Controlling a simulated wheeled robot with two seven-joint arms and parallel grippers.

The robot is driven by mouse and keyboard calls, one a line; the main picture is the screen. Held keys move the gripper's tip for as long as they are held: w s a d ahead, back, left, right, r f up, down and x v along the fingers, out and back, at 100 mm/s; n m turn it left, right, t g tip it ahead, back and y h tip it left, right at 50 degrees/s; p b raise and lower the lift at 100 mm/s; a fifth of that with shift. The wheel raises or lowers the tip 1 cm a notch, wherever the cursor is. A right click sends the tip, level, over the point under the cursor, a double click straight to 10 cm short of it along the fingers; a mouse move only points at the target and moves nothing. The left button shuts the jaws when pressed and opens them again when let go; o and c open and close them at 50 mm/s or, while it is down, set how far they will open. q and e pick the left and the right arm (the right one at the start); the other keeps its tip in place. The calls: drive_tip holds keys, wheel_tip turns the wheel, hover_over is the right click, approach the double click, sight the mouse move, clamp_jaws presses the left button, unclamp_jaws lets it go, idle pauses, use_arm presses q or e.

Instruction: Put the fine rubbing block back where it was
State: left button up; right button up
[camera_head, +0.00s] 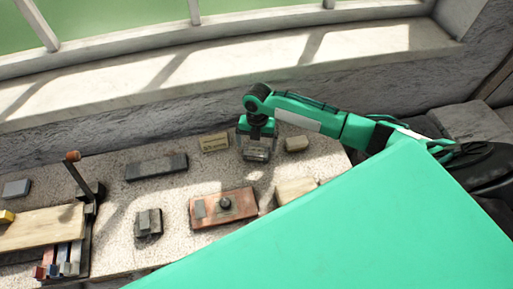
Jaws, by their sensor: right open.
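My right gripper (257,153) is open and points down over the back part of the stone worktop, between a small tan card with lettering (214,142) and a small pale block (296,144). I see nothing clearly held in it. I cannot tell which thing is the fine rubbing block. Small blocks in view are the pale one right of the gripper, a larger cream one (295,188) partly hidden by my green body part, and a dark grey one (148,222) in front. My left gripper is not in view.
A reddish plate (238,207) with a grey piece and dark knob lies in the middle front. A long dark slab (157,166) lies left of the card. An upright lever (86,178) and wooden board (40,228) stand at left. The window ledge (180,75) rises behind.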

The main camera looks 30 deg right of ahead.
wheel_tip(320, 180, up, 9)
drive_tip(key=w+b, duration=0.1)
drive_tip(key=b, duration=0.1)
drive_tip(key=shift+d+r, duration=0.15)
drive_tip(key=shift+d, duration=0.2)
